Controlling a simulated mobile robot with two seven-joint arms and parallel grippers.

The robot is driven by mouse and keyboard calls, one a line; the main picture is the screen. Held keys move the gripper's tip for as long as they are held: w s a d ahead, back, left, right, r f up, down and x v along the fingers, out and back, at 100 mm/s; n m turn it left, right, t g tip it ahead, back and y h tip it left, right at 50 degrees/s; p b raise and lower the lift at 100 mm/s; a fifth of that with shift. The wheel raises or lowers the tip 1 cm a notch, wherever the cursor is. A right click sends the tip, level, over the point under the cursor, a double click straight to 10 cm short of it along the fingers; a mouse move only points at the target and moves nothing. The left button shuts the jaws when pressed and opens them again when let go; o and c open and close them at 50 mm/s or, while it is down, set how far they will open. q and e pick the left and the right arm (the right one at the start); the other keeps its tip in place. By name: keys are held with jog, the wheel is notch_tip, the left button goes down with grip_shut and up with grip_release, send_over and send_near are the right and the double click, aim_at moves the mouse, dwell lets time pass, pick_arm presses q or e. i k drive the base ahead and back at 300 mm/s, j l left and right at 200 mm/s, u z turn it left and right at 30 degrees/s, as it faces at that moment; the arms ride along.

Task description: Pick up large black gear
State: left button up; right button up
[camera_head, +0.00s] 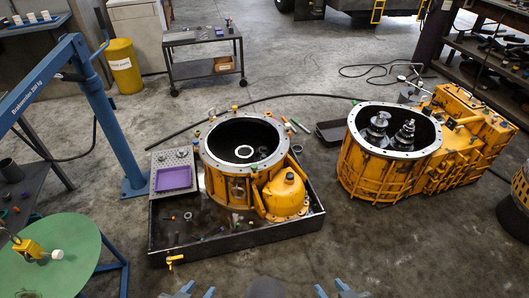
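I cannot clearly single out a large black gear. The open yellow housing at the right (352,165) holds two dark metallic gear shafts, one at its left (377,128) and one at its right (403,135). The round yellow housing in the middle (225,181) has a dark interior with a pale ring (244,151) inside. My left gripper (199,291) and my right gripper (331,289) show only their blue-grey fingertips at the bottom edge. Their fingers stand apart with nothing seen between them. Both are well short of the housings.
A blue crane (110,125) and a green round table (80,262) stand at the left. A shelf with dark parts (490,50) is at the far right.

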aim_at(263, 150)
jog(key=i+l+z, duration=0.1)
jog(key=i+z, duration=0.55)
jog(key=i, duration=0.15)
jog(key=i+z, duration=0.2)
jog(key=i, duration=0.95)
jog(key=j, duration=0.05)
